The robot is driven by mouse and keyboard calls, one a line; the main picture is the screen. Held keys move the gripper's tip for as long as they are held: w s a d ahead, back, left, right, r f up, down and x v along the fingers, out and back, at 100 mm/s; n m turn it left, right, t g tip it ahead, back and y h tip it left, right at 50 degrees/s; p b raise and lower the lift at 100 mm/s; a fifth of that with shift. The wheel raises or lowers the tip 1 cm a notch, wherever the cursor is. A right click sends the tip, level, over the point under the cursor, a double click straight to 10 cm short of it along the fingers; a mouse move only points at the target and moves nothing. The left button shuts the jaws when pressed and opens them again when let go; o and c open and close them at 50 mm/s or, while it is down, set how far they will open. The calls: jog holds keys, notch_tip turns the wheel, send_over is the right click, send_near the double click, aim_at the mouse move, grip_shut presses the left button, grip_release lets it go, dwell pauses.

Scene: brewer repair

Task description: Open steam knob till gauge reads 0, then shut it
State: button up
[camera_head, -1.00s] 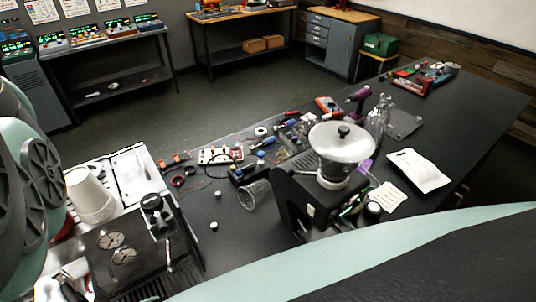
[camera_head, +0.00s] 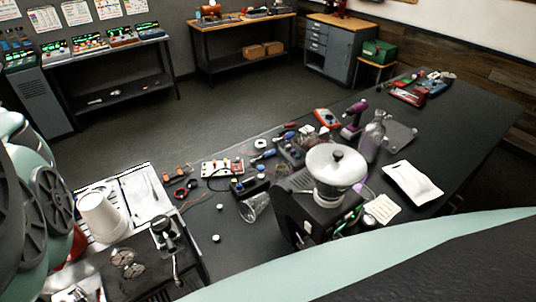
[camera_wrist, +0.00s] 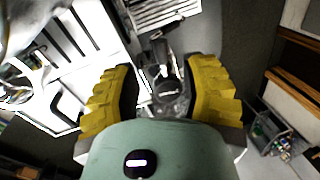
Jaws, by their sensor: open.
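In the head view the brewer (camera_head: 150,262) stands at the lower left, seen from above, with a dark top, a metal lever and a black round part. Nothing is visibly held. The gripper is not in the head view.
White stacked cups (camera_head: 102,215) stand at the brewer's back left. A grinder (camera_head: 335,175) with a round lid, a clear cup (camera_head: 254,207) and several tools occupy the dark table. A white tray (camera_head: 413,183) lies at the right. My arm fills the left edge.

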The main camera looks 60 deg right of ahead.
jog(key=shift+s+a+f+p, duration=0.15)
jog(key=shift+s+f+p, duration=0.25)
jog(key=shift+f, duration=0.25)
jog(key=shift+w+a+f+p, duration=0.15)
jog(key=shift+w+a+p, duration=0.2)
jog(key=shift+p, duration=0.35)
jog(key=shift+s+a+f+p, duration=0.15)
jog(key=shift+f+p, duration=0.2)
jog(key=shift+p, duration=0.25)
jog(key=shift+s+d+f+p, duration=0.15)
jog(key=shift+d+f+p, duration=0.05)
jog(key=shift+f+p, duration=0.3)
jog(key=shift+s+d+f+p, duration=0.1)
jog(key=shift+d+f+p, duration=0.1)
jog(key=shift+f+p, duration=0.2)
jog(key=shift+o, duration=0.3)
grip_shut()
